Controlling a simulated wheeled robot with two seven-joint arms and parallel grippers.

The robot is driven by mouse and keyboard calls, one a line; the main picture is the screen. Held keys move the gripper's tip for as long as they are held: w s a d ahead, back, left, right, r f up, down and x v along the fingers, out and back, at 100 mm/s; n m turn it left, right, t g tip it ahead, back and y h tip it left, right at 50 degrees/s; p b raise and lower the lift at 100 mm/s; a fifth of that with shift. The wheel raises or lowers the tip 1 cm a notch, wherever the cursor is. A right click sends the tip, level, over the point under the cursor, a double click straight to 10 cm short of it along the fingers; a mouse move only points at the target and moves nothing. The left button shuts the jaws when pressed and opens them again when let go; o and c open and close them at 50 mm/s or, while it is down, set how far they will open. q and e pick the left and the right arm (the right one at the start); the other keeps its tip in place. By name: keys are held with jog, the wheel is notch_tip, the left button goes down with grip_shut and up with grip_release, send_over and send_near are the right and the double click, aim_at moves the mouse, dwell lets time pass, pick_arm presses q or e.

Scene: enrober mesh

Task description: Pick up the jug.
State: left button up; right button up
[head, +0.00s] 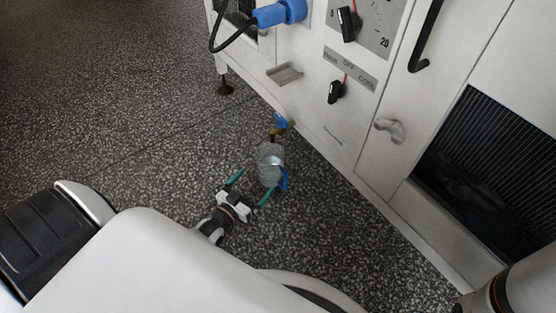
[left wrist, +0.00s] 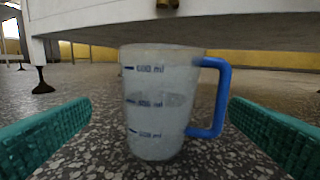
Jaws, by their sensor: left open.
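The jug (head: 268,160) is a clear measuring jug with a blue handle, upright on the speckled floor near the foot of the white machine. In the left wrist view the jug (left wrist: 158,105) stands ahead between my fingers, with dark ml marks on its wall and its blue handle (left wrist: 219,98) to the right. My left gripper (head: 251,187) is open, its two green fingers pointing at the jug. In the left wrist view the open gripper (left wrist: 160,135) shows a finger at each side, with gaps to the jug. My right gripper is not seen.
The white machine (head: 362,145) rises just behind the jug, with knobs, a black handle and a dark grille. A blue-handled brass valve (head: 280,126) sits close by the jug. A machine foot (head: 225,87) stands on the floor farther back. The floor (head: 130,120) to the left is clear.

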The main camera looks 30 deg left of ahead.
aim_at(263, 174)
pick_arm(q)
jog(key=w+b, duration=0.2)
jog(key=w, duration=0.2)
jog(key=shift+w+d+f, duration=0.1)
jog(key=shift+f, duration=0.05)
jog(key=w+b, duration=0.4)
jog(key=shift+w+f, duration=0.35)
jog(key=shift+w+r+b, duration=0.1)
jog(key=shift+w+b, duration=0.1)
jog(key=shift+b, duration=0.15)
jog(key=shift+r, duration=0.1)
jog(key=shift+c, duration=0.2)
jog(key=c, duration=1.2)
jog(key=shift+c, duration=0.5)
jog(key=shift+r, duration=0.15)
